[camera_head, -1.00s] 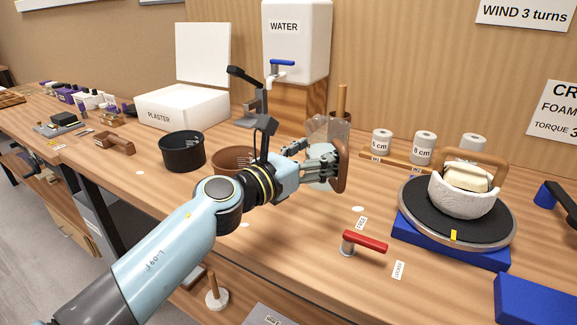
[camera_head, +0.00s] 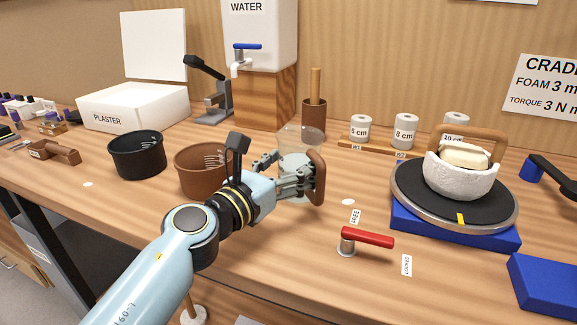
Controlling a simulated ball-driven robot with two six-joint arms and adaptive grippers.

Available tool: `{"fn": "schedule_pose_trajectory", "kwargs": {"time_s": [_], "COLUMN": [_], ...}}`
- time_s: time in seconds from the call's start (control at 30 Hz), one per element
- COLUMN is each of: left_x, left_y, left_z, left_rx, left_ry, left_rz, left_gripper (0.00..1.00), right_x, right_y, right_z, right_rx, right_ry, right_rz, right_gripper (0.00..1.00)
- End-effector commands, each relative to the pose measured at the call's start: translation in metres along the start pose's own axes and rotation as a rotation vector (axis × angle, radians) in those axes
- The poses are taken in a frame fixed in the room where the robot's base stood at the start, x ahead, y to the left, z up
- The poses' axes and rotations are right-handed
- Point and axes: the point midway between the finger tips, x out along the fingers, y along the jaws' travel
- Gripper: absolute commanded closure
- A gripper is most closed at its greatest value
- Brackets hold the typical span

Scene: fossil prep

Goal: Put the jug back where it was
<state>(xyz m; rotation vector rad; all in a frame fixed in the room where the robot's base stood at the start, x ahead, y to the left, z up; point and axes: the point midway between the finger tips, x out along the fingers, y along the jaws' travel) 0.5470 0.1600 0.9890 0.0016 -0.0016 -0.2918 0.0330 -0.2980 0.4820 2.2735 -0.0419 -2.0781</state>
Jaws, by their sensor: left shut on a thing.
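The jug (camera_head: 300,140) is clear, with a brown handle (camera_head: 319,180) on its right side. It is upright near the middle of the bench, right of a brown bowl. My left gripper (camera_head: 290,180) is shut on the jug from the front, its fingers near the handle and across the lower body. The fingers hide part of the jug, and I cannot tell whether its base touches the bench. My right gripper is not in view.
The brown bowl (camera_head: 188,172) and black bowl (camera_head: 137,160) stand left. A tool cup (camera_head: 314,122) is behind the jug. The water tank (camera_head: 262,30) stands on a wooden block (camera_head: 265,98). A red lever (camera_head: 368,238) and a turntable (camera_head: 410,200) are right. Bare bench lies in front.

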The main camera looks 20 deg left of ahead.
Motion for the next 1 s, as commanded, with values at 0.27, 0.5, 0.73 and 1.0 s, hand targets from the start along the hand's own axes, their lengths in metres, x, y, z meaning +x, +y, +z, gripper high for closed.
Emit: {"fn": "schedule_pose_trajectory", "kwargs": {"time_s": [0.27, 0.5, 0.73, 1.0], "left_x": [0.0, 0.0, -0.024, -0.086], "left_y": [0.0, 0.0, 0.0, 0.0], "left_z": [-0.002, -0.001, 0.0, -0.002], "left_rx": [0.0, 0.0, 0.001, 0.002], "left_ry": [0.0, 0.0, 0.002, 0.003], "left_rz": [0.0, 0.0, 0.0, -0.001], "left_gripper": [0.05, 0.05, 0.05, 0.05], "right_x": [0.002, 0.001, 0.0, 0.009], "right_y": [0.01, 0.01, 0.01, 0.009], "right_z": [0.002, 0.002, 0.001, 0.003], "right_rx": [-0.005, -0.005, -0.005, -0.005], "right_ry": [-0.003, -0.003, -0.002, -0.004], "right_rz": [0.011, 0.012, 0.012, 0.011], "right_gripper": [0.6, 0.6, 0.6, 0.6]}}
